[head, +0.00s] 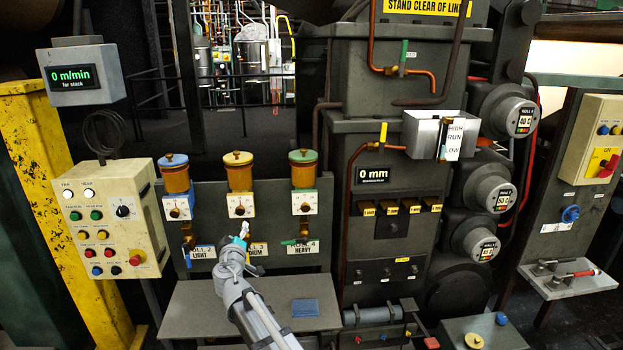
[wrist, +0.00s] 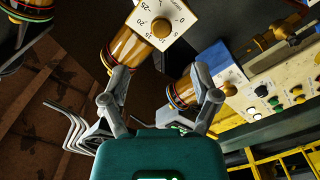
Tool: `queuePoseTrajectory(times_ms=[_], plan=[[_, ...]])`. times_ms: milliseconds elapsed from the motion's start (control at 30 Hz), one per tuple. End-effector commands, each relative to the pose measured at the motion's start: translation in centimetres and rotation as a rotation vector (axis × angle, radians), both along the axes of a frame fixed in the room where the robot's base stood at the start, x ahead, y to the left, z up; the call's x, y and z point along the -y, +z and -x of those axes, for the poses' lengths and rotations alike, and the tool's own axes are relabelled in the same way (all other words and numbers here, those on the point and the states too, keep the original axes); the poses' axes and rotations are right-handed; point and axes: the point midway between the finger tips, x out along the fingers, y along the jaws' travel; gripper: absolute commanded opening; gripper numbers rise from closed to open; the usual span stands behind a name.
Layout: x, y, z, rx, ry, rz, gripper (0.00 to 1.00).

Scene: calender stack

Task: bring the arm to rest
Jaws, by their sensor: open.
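My gripper (head: 243,234) is raised in front of the panel with three lubricator cups in the head view, just below the middle, yellow-capped cup (head: 239,172). In the wrist view my gripper (wrist: 162,74) has its two fingers spread, with nothing between them. An amber cup with a white dial (wrist: 160,27) shows beyond the left finger, and another amber cup (wrist: 182,92) shows by the right finger. My arm rises from the bottom of the head view, over the grey shelf (head: 205,303). I cannot tell the exact gap between the fingers and the panel.
A blue-capped cup (head: 174,175) and a green-capped cup (head: 303,170) flank the middle one. A blue pad (head: 305,308) lies on the shelf. Grey rolls (head: 492,194) stand right.

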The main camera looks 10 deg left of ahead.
Motion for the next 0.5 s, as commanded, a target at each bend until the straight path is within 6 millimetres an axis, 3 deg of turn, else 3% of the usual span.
queuePoseTrajectory(times_ms=[167, 267, 500], plan=[[3.0, -0.2, -0.8, -0.030, -0.063, -0.014, 0.79], [6.4, -0.6, -1.6, -0.067, -0.134, -0.029, 0.79], [17.9, -2.7, -2.7, -0.231, -0.375, -0.077, 0.79]])
